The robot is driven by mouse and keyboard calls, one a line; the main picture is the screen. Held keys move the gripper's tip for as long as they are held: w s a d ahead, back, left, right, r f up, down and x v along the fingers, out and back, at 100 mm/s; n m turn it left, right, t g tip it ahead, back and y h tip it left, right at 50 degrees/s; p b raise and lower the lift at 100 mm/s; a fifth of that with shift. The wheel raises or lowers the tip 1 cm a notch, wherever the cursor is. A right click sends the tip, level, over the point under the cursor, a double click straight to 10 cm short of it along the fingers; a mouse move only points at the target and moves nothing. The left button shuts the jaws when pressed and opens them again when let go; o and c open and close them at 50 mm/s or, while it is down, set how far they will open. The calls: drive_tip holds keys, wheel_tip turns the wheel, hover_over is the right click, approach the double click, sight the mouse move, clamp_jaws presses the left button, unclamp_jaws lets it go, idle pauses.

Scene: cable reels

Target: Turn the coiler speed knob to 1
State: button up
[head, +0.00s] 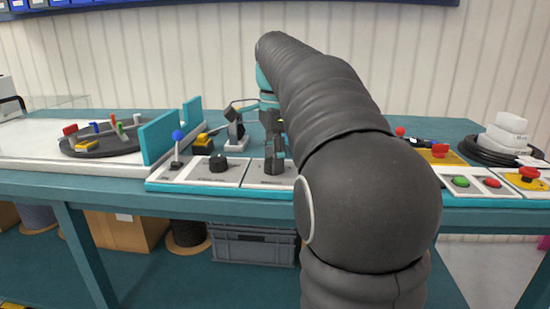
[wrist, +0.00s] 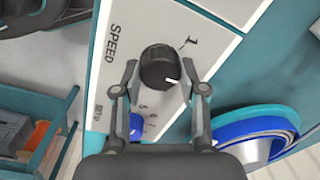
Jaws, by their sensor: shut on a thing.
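The dark round speed knob (wrist: 158,67) sits on a white panel (wrist: 120,20) in the wrist view. The word SPEED is printed beside it and a 1 stands at its upper right. A short white mark on the knob points to the lower right, away from the 1. My gripper (wrist: 160,76) has its two fingers on either side of the knob, shut on it. In the head view my gripper (head: 274,166) is lowered onto the panel behind my arm. The knob it holds cannot be made out there.
A turntable (head: 100,144) with coloured blocks lies further left. Button boxes with a green button (head: 460,182) are right of my arm. The wrist view shows a blue-rimmed round thing (wrist: 262,125).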

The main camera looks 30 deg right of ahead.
drive_tip(key=shift+n+p, duration=0.85)
drive_tip(key=shift+n, duration=0.15)
drive_tip(key=n+p, duration=0.1)
drive_tip(key=n, duration=0.1)
drive_tip(key=shift+n, duration=0.3)
drive_tip(key=n, duration=0.3)
drive_tip(key=shift+f+n, duration=0.1)
drive_tip(key=shift+n, duration=2)
drive_tip(key=o, duration=1.1)
drive_tip(key=shift+o, duration=0.2)
